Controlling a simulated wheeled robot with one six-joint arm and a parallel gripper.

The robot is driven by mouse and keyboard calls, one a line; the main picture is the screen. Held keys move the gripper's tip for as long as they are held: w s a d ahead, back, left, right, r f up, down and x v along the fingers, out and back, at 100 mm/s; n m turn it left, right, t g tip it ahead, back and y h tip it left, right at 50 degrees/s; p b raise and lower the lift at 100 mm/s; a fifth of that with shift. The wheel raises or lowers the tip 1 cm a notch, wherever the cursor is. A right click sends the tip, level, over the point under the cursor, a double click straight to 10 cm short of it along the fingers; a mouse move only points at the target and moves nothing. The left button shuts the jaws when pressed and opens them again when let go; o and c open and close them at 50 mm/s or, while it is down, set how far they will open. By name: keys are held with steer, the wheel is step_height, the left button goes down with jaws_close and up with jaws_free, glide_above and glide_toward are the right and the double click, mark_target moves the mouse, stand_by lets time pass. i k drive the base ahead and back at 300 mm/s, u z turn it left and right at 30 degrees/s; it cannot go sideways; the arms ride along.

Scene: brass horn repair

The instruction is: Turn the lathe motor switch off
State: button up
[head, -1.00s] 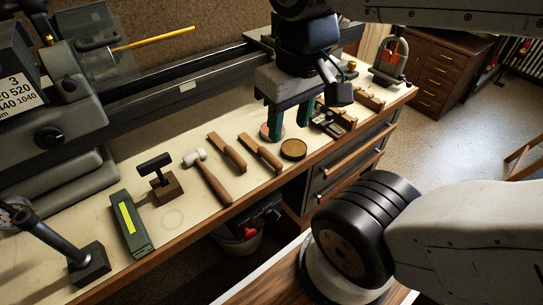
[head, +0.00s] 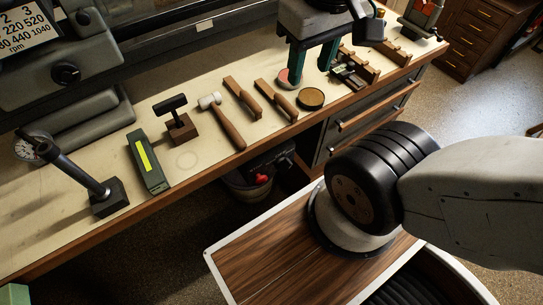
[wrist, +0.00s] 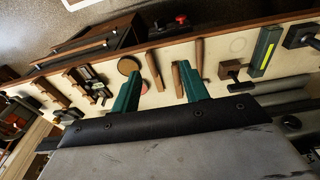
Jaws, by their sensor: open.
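The grey lathe headstock (head: 80,50) stands at the left of the head view, with a speed plate (head: 28,30) and a round black knob (head: 66,73) on its front. I cannot make out a part that is clearly the motor switch. My gripper (head: 308,76) is over the bench, well to the right of the headstock, its two green fingers apart with nothing between them. In the wrist view my open gripper (wrist: 159,80) shows with the bench tools beyond its fingertips.
Below the headstock, the bench (head: 75,215) bears a dial gauge (head: 30,148), a stand (head: 105,196), a green box (head: 149,162), a mallet (head: 222,120), wooden-handled tools and a round tin (head: 311,98). Open floor (head: 475,110) lies right.

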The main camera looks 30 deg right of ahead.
mark_target(283, 165)
steer(key=u, duration=0.15)
steer(key=k, duration=1.2)
steer(key=z, duration=0.7)
